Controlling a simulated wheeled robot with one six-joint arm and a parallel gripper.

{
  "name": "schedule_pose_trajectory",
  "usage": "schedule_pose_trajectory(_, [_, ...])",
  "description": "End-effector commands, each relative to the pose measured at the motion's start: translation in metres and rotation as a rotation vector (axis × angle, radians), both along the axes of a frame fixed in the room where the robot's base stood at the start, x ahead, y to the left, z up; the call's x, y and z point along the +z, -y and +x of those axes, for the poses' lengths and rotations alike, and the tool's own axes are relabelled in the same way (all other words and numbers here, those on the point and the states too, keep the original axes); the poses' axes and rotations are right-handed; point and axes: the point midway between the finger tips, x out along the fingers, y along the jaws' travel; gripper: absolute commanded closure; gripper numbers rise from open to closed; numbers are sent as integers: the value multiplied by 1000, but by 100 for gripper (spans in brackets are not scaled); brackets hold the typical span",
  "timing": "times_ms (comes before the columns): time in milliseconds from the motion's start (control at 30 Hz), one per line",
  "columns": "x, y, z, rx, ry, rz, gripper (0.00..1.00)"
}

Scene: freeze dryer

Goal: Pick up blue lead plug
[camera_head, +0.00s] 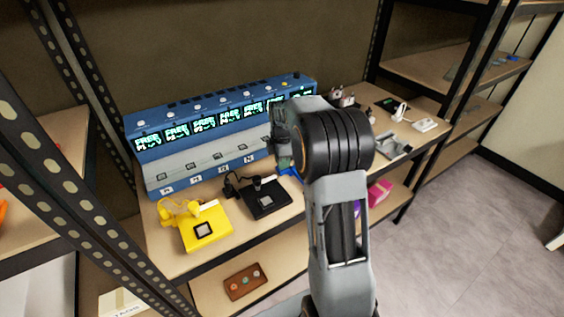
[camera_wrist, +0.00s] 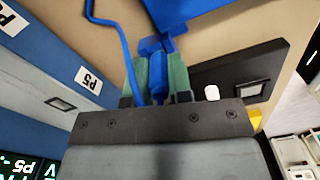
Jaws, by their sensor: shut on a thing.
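The blue lead plug (camera_wrist: 155,50) shows in the wrist view between the two green fingers of my gripper (camera_wrist: 158,68), which is shut on it. A blue cable (camera_wrist: 126,42) loops beside the fingers at the left. A flat blue block (camera_wrist: 187,8) lies just beyond the plug. In the head view, my gripper (camera_head: 283,150) is over the shelf in front of the blue machine, and my arm hides most of what is under it. Only a small blue part (camera_head: 290,172) shows there, so I cannot see the plug itself.
The blue machine (camera_head: 170,153) with several lit displays stands along the back of the shelf. A black block (camera_head: 266,202) and a yellow block (camera_head: 207,237), each with leads, sit left of my arm. Grey and white items (camera_head: 425,125) lie at the right. Metal posts (camera_head: 75,170) stand at the left.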

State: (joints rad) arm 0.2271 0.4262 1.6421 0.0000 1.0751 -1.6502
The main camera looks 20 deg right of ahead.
Motion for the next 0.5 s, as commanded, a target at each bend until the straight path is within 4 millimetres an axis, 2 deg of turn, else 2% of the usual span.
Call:
schedule_pose_trajectory(267, [32,0,1,0,6,-2,100])
schedule_pose_trajectory(500, [76,-4,-37,-1,8,-2,100])
